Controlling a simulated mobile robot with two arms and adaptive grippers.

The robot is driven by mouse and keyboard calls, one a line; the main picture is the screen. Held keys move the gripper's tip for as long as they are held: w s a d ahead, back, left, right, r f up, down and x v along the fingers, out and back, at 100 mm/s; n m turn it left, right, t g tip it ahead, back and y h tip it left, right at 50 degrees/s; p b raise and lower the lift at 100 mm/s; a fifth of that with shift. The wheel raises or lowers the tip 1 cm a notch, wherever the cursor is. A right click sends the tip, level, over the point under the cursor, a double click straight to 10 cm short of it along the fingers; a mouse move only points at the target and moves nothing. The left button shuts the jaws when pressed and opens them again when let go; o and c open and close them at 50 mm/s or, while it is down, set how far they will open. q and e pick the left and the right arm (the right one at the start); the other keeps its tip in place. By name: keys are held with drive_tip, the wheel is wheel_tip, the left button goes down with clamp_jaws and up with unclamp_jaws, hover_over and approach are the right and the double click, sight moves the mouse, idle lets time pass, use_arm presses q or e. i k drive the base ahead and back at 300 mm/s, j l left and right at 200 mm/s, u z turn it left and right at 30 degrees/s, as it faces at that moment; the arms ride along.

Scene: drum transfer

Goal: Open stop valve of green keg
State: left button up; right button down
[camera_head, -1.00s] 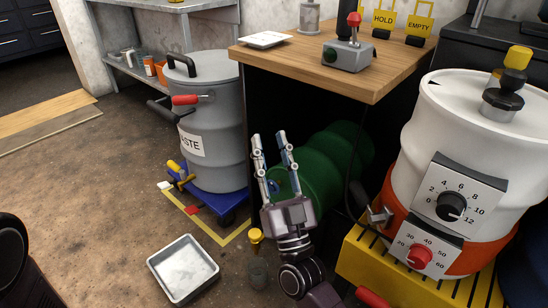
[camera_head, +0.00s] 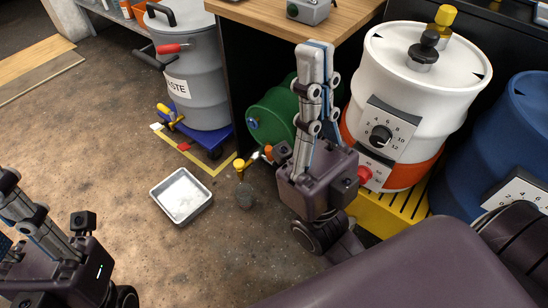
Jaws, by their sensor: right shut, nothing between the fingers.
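The green keg (camera_head: 266,112) lies on its side under the wooden bench, with its right part hidden behind my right gripper. A yellow-topped fitting (camera_head: 239,164) stands low in front of it, above a small dark cup (camera_head: 245,197). A small orange and white piece (camera_head: 266,152) shows between the keg and my gripper; I cannot tell which part is the stop valve. My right gripper (camera_head: 315,52) is shut and empty, fingers pointing up, in front of the keg in the picture. My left gripper (camera_head: 8,182) is at the lower left, partly cut off, away from the keg; its opening is unclear.
A white and orange drum (camera_head: 412,80) with dials stands on a yellow grate (camera_head: 386,216) to the right. A blue drum (camera_head: 515,135) is at the far right. A grey waste drum (camera_head: 190,70) stands on a blue dolly. A metal tray (camera_head: 181,196) lies on open floor.

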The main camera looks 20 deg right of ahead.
sight(268, 159)
drive_tip(key=k+z, duration=0.15)
drive_tip(key=z, duration=0.2)
drive_tip(key=k+z, duration=0.1)
drive_tip(key=z, duration=0.25)
drive_tip(key=k+l+z, duration=0.1)
drive_tip(key=z, duration=0.25)
drive_tip(key=j+z, duration=0.25)
drive_tip(key=z, duration=0.15)
drive_tip(key=i+j+z, duration=0.1)
drive_tip(key=j+z, duration=0.15)
drive_tip(key=z, duration=0.2)
drive_tip(key=j+z, duration=0.25)
drive_tip(key=z, duration=0.15)
drive_tip(key=j+z, duration=0.25)
drive_tip(key=z, duration=0.15)
drive_tip(key=k+j, duration=0.1)
drive_tip(key=j, duration=0.3)
drive_tip(key=k+j, duration=0.1)
drive_tip(key=j, duration=0.25)
drive_tip(key=k+j, duration=0.15)
drive_tip(key=j, duration=0.25)
drive_tip(key=k+j, duration=0.1)
drive_tip(key=j, duration=0.25)
drive_tip(key=k+j, duration=0.1)
drive_tip(key=j, duration=0.3)
drive_tip(key=k+j, duration=0.1)
drive_tip(key=j, duration=0.25)
drive_tip(key=k+j, duration=0.1)
drive_tip(key=j, duration=0.3)
